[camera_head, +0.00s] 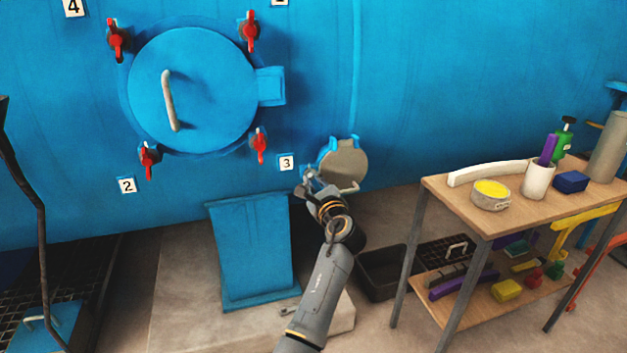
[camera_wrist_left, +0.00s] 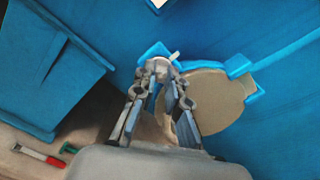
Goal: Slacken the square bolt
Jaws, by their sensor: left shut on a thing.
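A small round beige-grey cover (camera_head: 346,163) with blue brackets sits low on the blue autoclave wall, right of the label 3. My left gripper (camera_head: 308,181) reaches the left edge of this cover. In the left wrist view its fingers (camera_wrist_left: 161,76) are shut on a pale metal piece, the square bolt (camera_wrist_left: 160,65), at the blue bracket left of the cover (camera_wrist_left: 207,100). The fingertips hide most of the bolt, so its square shape and how far it is turned cannot be told. My right gripper is in neither view.
A large round blue door (camera_head: 200,85) with several red clamps is up left. A blue slanted box (camera_head: 252,250) stands left of my arm. A wooden table (camera_head: 450,195) with a white cup and a yellow-filled bowl is at right; a black bin (camera_head: 385,280) is beside it.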

